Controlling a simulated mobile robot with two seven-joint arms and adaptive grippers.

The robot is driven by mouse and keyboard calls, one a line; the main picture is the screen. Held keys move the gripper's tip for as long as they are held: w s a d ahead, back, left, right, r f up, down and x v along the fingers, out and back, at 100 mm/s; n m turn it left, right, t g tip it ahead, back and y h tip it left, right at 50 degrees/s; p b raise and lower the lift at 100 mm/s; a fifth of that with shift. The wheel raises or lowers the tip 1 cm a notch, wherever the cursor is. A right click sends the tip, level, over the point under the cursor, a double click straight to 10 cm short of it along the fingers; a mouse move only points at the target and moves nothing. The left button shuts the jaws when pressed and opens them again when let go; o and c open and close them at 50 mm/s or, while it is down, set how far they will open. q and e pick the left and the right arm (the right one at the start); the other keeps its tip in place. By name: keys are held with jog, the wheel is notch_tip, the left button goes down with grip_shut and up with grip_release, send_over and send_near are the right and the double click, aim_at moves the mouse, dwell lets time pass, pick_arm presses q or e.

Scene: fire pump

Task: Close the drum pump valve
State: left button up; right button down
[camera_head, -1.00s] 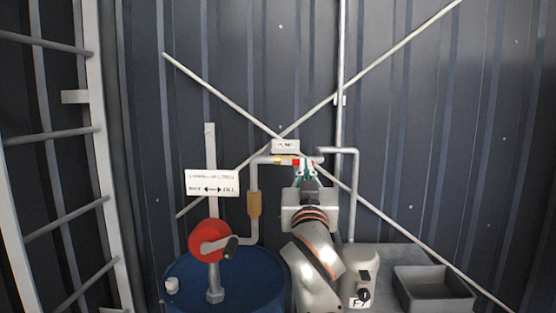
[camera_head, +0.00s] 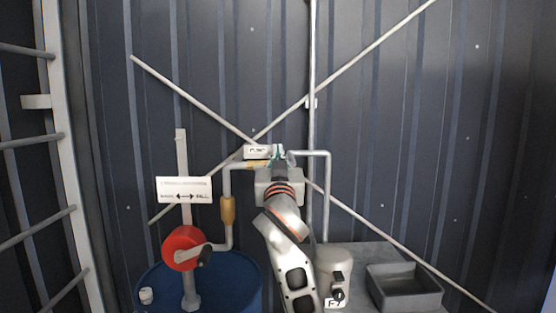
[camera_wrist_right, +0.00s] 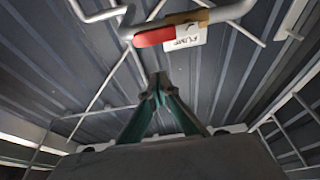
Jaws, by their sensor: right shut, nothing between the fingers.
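The drum pump valve has a brass-yellow body (camera_wrist_right: 187,17) on a grey pipe, with a red lever (camera_wrist_right: 155,37) lying along the pipe in the right wrist view. In the head view a yellow part of the valve (camera_head: 257,163) shows left of my gripper; the lever is hidden there. A white PUMP label (camera_head: 257,151) hangs by the valve. My right gripper (camera_head: 279,153) is at the valve in the head view. In the wrist view its green fingers (camera_wrist_right: 158,84) are together, empty and visibly apart from the lever. My left gripper is out of view.
A blue drum (camera_head: 216,280) carries a red crank pump (camera_head: 182,248) and a white sign (camera_head: 184,190). A grey bin (camera_head: 404,290) stands at the lower right. Pipes and crossed braces run along the dark corrugated wall (camera_head: 420,120). A ladder (camera_head: 62,190) stands at left.

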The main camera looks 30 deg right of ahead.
jog(key=shift+w+d+f+p, duration=0.1)
jog(key=shift+w+d+f, duration=0.1)
jog(key=shift+w+f, duration=0.25)
jog(key=shift+w+d+f+p, duration=0.15)
jog(key=shift+w+d+f, duration=0.05)
jog(key=shift+f, duration=0.45)
jog(key=shift+w+d+f+p, duration=0.1)
jog(key=shift+w+d+f, duration=0.1)
jog(key=shift+w+f, duration=0.25)
jog(key=shift+s, duration=0.1)
jog(key=shift+d+f+b, duration=0.1)
jog(key=shift+f+b, duration=0.05)
jog(key=shift+b, duration=0.15)
